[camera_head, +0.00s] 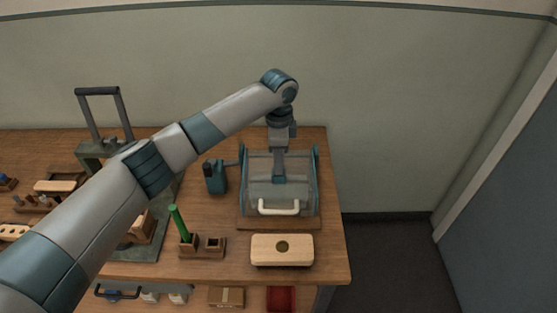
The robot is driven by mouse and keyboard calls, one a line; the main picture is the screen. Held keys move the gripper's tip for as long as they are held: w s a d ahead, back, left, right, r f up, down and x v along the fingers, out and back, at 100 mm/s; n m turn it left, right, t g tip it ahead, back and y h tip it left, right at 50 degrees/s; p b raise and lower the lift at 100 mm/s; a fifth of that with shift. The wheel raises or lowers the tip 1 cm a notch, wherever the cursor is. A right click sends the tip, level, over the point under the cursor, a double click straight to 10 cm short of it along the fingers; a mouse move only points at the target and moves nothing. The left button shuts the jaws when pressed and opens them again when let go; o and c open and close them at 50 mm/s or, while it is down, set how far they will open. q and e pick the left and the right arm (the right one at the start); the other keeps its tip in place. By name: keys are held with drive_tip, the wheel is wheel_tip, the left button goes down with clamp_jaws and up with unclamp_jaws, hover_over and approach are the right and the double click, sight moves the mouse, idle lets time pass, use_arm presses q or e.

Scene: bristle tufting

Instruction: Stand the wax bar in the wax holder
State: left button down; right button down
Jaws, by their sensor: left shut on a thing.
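A green bar (179,223), which looks like the wax bar, stands tilted to the left in the left part of a small wooden holder (203,251). The holder's right part has a dark square opening that looks empty. My left arm reaches across from the left. My left gripper (281,179) points down over a clear-walled box, well to the right of the green bar and apart from it. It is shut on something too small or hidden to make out. My right gripper is not in view.
The clear box (316,187) has teal sides and a white handle (279,207) at its front. A pale wooden block (296,243) with a round hole lies near the table's front edge. A teal device (215,178) stands left of the box. Trays and a press-like frame (80,108) stand left.

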use_arm(q)
drive_tip(key=shift+s+f, duration=0.1)
drive_tip(key=shift+f, duration=0.65)
drive_tip(key=c, duration=1.7)
unclamp_jaws()
drive_tip(key=shift+f, duration=0.1)
drive_tip(key=shift+s, duration=0.1)
drive_tip(key=o, duration=0.4)
drive_tip(key=shift+r, duration=0.2)
drive_tip(key=shift+w, duration=0.2)
drive_tip(key=shift+r+p, duration=3.25)
drive_tip(key=shift+r, duration=0.3)
